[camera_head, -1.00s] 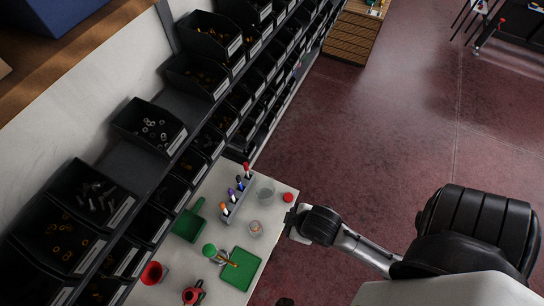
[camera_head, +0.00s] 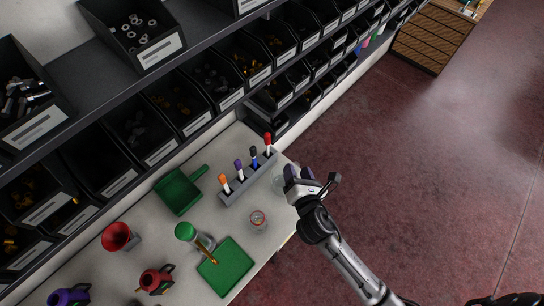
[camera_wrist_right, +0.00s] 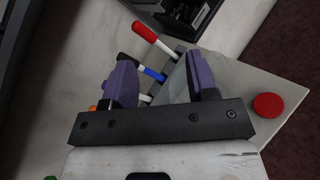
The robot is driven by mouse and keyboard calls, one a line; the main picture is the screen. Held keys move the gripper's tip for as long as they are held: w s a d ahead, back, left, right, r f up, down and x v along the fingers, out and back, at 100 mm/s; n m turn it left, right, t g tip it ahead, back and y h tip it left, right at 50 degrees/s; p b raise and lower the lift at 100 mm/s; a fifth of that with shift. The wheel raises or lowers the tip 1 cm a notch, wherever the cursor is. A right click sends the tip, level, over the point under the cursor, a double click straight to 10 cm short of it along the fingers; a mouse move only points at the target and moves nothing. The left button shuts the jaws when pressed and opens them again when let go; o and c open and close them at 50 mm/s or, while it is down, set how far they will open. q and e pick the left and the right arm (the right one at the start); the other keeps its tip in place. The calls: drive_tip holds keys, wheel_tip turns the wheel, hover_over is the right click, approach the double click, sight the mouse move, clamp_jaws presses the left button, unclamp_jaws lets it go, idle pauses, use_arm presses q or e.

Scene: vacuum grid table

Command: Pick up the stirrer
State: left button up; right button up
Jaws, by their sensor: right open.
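I see no tool that I can surely name as the stirrer; a thin orange-brown stick (camera_head: 206,251) leans beside the green-topped container (camera_head: 186,232), partly over the green tray (camera_head: 228,268), and may be it. My right gripper (camera_head: 300,178) is open over the table's right edge, at the clear glass (camera_head: 278,184), which it partly hides. In the right wrist view, the purple fingers of my right gripper (camera_wrist_right: 160,72) stand apart, with the glass (camera_wrist_right: 178,84) showing between them, close to the right finger. I cannot tell whether they touch. My left gripper is out of view.
A grey rack (camera_head: 246,182) with several markers stands just left of the glass. A red round piece (camera_wrist_right: 270,105) lies near the edge. Shelves of bins line the back.

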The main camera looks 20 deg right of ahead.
wheel_tip(320, 180, down, 4)
drive_tip(key=w+a+n+t+y+b, duration=0.1)
drive_tip(key=w+a+n+t+b, duration=0.1)
drive_tip(key=w+n+b, duration=0.3)
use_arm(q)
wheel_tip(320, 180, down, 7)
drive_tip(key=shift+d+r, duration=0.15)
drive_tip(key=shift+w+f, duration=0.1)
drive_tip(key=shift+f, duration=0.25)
use_arm(e)
drive_tip(key=n+y, duration=0.1)
drive_tip(key=n, duration=0.2)
approach(268, 142)
drive_tip(key=w, duration=0.4)
drive_tip(key=shift+w+d, duration=0.25)
drive_tip(key=shift+w, duration=0.15)
use_arm(q)
drive_tip(key=shift+b, duration=0.3)
use_arm(e)
drive_tip(key=shift+w, duration=0.65)
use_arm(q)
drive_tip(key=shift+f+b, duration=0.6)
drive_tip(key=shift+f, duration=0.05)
use_arm(e)
drive_tip(key=w, duration=0.4)
drive_tip(key=shift+w+d, duration=0.1)
drive_tip(key=shift+w, duration=0.25)
drive_tip(key=shift+w+f, duration=0.1)
drive_tip(key=shift+w, duration=0.1)
clamp_jaws()
